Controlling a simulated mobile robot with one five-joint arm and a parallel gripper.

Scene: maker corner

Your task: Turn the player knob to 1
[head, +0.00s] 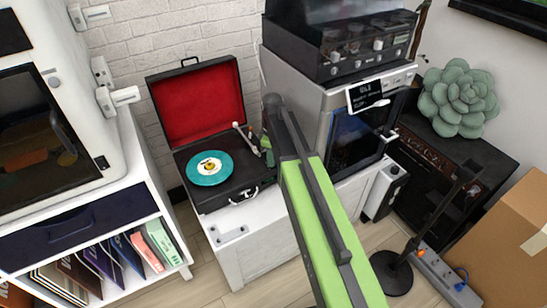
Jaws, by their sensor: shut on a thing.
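The record player (222,190) is an open black suitcase type with a red-lined lid (200,105), standing on a white cabinet. A turquoise record (209,168) lies on its platter, with the tonearm (244,135) to its right. My gripper (263,149) is at the right side of the player's deck, small and partly hidden behind my green arm. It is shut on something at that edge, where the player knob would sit. The knob itself and its marking are hidden, so its setting cannot be read.
A silver-grey machine (317,105) with a dark window stands close on the right of the player. A white shelf unit (150,200) with record sleeves is on the left. A black lamp stand (392,272), power strip (440,272) and cardboard box (505,245) are on the right.

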